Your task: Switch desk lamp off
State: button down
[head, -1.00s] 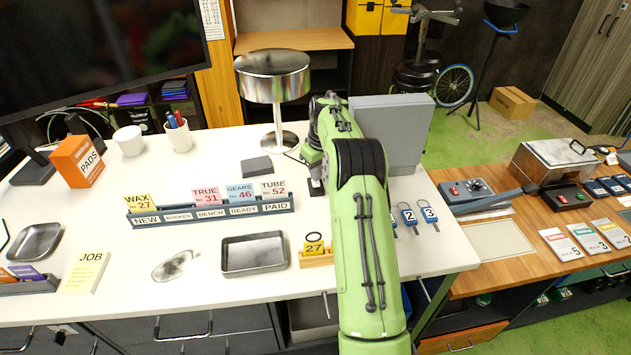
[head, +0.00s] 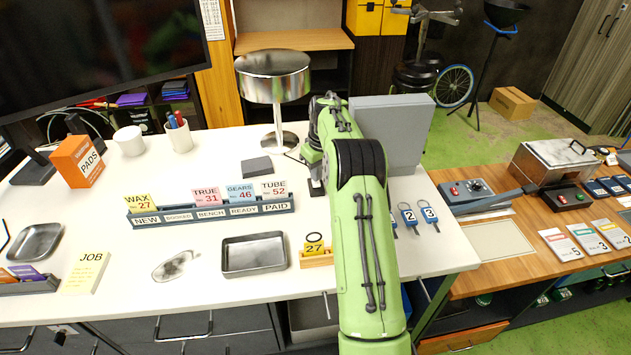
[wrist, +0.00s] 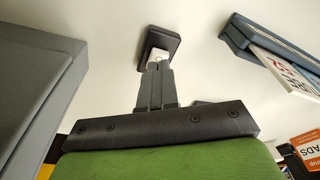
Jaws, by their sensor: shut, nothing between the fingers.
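The desk lamp (head: 274,78) stands at the back of the white table, with a round chrome shade on a thin stem and a round chrome base. A small dark switch box (wrist: 174,42) with a pale rocker (wrist: 159,53) lies on the table in the wrist view. My gripper (wrist: 157,68) is shut and empty, its fingertips right at the rocker; I cannot tell whether they touch or press it. In the head view my green arm mostly hides the gripper. The frames do not clearly show whether the lamp is lit.
A grey box-like panel (head: 408,125) stands close to the right of my arm. A blue-grey card rack (head: 208,214), a dark block (head: 256,166) and a metal tray (head: 254,255) are to the left.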

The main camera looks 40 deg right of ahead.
aim_at(317, 184)
jog(key=shift+f+b, duration=0.6)
jog(key=shift+f, duration=0.25)
dwell(0.8)
notch_tip(317, 184, up, 3)
jog(key=p, duration=0.2)
jog(key=shift+p, duration=0.4)
jog(key=shift+r, duration=2.05)
